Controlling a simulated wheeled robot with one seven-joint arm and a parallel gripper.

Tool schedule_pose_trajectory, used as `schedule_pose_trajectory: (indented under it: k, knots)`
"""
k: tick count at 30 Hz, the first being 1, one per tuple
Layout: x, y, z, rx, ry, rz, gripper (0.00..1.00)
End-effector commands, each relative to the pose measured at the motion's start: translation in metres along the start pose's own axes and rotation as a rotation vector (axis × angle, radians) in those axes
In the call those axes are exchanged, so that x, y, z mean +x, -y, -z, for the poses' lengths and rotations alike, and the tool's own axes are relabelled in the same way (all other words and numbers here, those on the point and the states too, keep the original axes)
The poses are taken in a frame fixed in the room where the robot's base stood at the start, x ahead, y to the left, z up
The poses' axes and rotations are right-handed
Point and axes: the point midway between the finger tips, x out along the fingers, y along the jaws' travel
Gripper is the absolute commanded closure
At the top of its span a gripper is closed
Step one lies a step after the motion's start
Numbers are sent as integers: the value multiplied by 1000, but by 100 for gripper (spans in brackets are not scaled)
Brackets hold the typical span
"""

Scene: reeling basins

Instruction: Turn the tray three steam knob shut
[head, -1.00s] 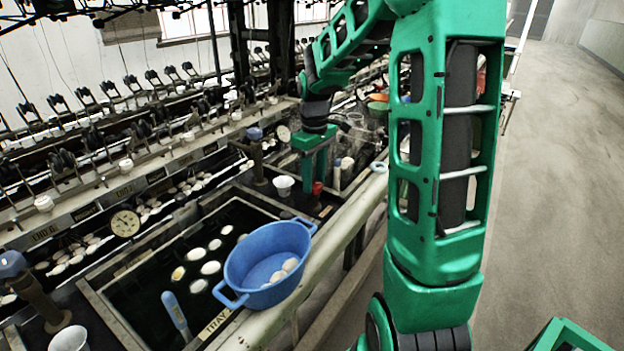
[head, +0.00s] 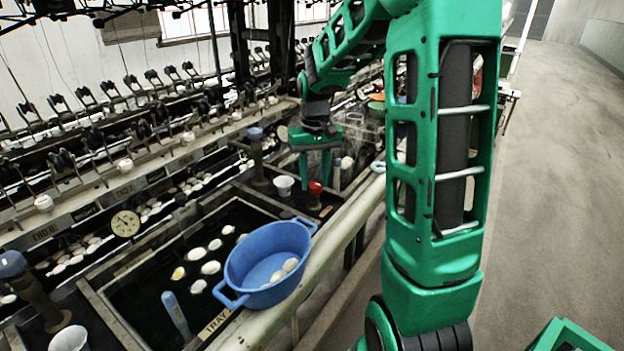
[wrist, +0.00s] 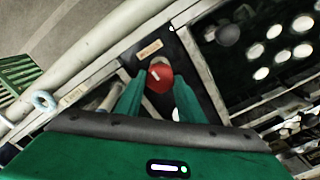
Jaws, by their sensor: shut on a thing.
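The red steam knob (head: 315,187) stands on a dark panel at the basin's front edge. In the wrist view the knob (wrist: 160,77) shows a pale mark on its top. My gripper (head: 315,176) points down over it, and its green fingers (wrist: 160,88) are shut on the knob, one on each side. A small label plate (wrist: 149,49) lies beside the knob on the panel; its writing is too small to read.
A blue basin (head: 268,262) with white cocoons sits on the front ledge, nearer to me. A white cup (head: 283,185) and a dark brown post with a blue-grey top (head: 256,150) stand just left of my gripper.

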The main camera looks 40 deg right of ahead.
Motion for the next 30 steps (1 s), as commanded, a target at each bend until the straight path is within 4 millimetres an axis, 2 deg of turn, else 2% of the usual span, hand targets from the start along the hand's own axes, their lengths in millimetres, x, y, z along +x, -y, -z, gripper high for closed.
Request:
schedule_pose_trajectory:
  k: [9,22,23,24,30]
  knots:
    - [-1,2,0,82,-1,1,88]
    - [-1,2,0,89,-1,2,88]
    - [-1,2,0,89,-1,2,58]
    - [-1,2,0,89,-1,2,48]
    - [0,1,0,90,0,1,47]
